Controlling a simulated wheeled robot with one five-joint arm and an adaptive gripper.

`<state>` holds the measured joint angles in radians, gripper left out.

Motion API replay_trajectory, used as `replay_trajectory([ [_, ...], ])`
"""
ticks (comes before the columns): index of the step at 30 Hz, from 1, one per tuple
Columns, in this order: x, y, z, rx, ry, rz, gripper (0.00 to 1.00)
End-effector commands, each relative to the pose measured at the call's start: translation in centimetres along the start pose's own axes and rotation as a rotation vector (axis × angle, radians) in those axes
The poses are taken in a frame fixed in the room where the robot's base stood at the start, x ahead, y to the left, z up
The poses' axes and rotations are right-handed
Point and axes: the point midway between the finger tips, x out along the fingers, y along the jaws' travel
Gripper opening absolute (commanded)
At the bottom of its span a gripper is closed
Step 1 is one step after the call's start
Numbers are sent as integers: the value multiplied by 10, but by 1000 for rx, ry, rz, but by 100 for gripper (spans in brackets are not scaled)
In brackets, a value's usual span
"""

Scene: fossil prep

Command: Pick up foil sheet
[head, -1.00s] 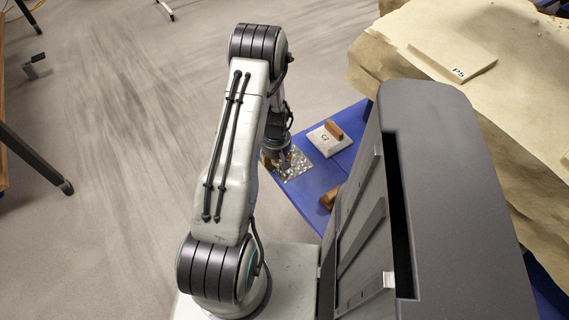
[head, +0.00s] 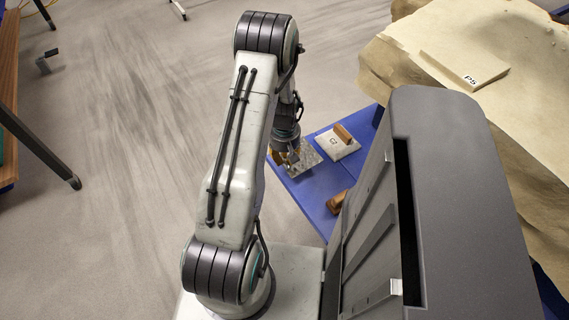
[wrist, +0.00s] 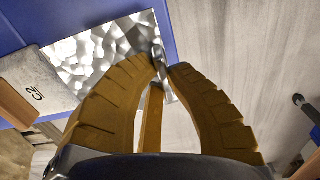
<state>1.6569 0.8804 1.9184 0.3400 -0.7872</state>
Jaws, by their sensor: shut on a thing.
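The foil sheet (head: 309,158) is a crinkled silver piece at the left edge of the blue tabletop, beside the C2 slab. In the wrist view the foil sheet (wrist: 95,48) spreads out left of the fingertips, with its edge between them. My gripper (head: 291,158) reaches down to the foil's left side. In the wrist view my gripper (wrist: 163,68) shows ochre ribbed fingers shut on that edge. I cannot tell whether the whole sheet is clear of the tabletop.
The pale C2 slab (head: 333,145) with a brown block (head: 343,133) on it lies right of the foil. The blue tabletop (head: 312,190) holds another brown piece (head: 336,202) nearer me. A draped table with a P5 slab (head: 464,69) stands at the right. Open floor lies left.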

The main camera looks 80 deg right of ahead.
Motion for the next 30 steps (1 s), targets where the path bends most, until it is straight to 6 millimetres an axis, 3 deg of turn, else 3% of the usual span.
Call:
replay_trajectory([
  [6,-25,14,44,8,-1,0,0],
  [15,-52,28,88,6,-1,0,0],
  [21,-62,32,104,4,-2,-2,0],
  [30,-67,34,111,2,-2,-2,0],
])
